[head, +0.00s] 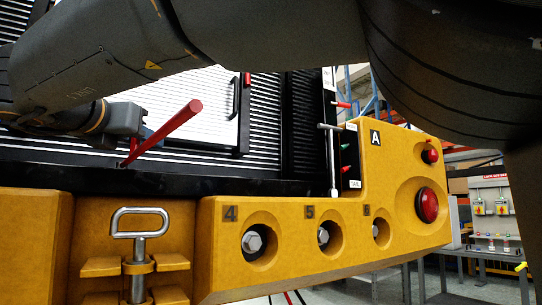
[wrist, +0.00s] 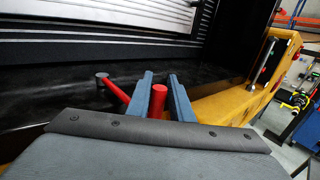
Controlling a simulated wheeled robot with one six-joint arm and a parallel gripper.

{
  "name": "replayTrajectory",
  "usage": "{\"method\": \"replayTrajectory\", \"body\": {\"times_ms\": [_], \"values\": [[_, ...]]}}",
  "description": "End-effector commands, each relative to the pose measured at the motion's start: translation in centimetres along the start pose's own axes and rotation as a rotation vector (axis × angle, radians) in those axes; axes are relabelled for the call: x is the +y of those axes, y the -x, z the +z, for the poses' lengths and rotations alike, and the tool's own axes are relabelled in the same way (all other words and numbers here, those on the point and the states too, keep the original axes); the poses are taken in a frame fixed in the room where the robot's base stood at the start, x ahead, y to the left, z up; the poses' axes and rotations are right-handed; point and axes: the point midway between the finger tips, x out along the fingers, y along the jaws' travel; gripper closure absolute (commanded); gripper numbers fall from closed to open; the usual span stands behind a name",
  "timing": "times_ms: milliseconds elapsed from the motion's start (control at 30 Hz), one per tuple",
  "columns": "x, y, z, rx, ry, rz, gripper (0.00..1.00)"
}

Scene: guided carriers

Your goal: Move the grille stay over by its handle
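The grille stay (head: 165,131) is a red rod at the grille's lower edge, slanting up to the right in the head view. In the wrist view its red arm (wrist: 116,92) runs from a dark round end towards the fingers. A thick red handle (wrist: 158,101) stands between my gripper's (wrist: 160,85) two blue fingers, with little or no gap beside it. I cannot tell whether the fingers press on it. In the head view my gripper (head: 147,132) reaches in from the left, and the red rod partly hides its fingertips.
A yellow housing (head: 290,275) with numbered bolt recesses lies below the grille. A T-handled rod (head: 332,160) and a panel with a red button (head: 428,205) stand to the right. A steel loop-handled pin (head: 139,225) rises at front left. A white panel (head: 190,105) is behind.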

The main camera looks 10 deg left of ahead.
Motion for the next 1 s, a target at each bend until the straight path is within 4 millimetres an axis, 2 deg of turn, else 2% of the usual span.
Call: {"method": "replayTrajectory", "body": {"times_ms": [67, 433, 800, 1000], "values": [[0.0, 0.0, 0.2, -0.002, -0.002, 0.001, 0.67], [0.1, 0.6, 0.2, -0.003, -0.002, 0.006, 0.67], [0.1, 6.1, 0.0, -0.003, -0.002, 0.006, 0.67], [0.1, 7.7, 0.1, -0.002, -0.001, 0.004, 0.67]]}}
